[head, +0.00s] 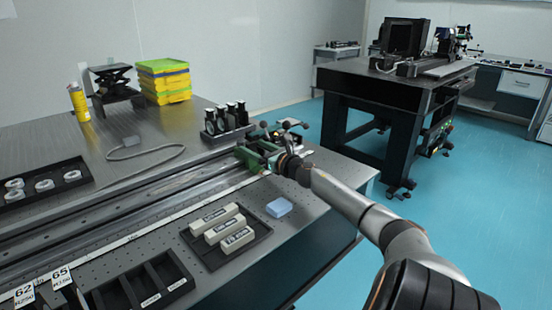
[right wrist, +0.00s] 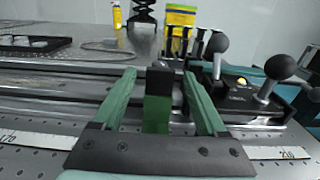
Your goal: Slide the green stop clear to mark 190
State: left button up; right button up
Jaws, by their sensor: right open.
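The green stop (right wrist: 157,114), with a dark top, stands on the rail (right wrist: 60,88) in the middle of the right wrist view. My right gripper (right wrist: 160,88) is open, with one green finger on each side of the stop and a visible gap to each. In the head view my right gripper (head: 258,156) is at the right end of the rail; its green fingers and the stop are hard to tell apart there. The scale (right wrist: 30,140) shows 170 left of the gripper and 210 right of it. The marks between are hidden by the gripper. My left gripper is not in view.
A dark box with ball-ended levers and a yellow button (right wrist: 241,82) stands close right of the gripper. Several dark posts (head: 228,118) stand behind the rail. A tray of white blocks (head: 228,232) and a blue block (head: 279,207) lie in front.

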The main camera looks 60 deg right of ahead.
jog(key=p+v, duration=0.2)
jog(key=v, duration=0.7)
jog(key=shift+s, duration=0.15)
jog(key=shift+s+a, duration=0.1)
jog(key=shift+s, duration=0.35)
jog(key=shift+s, duration=0.1)
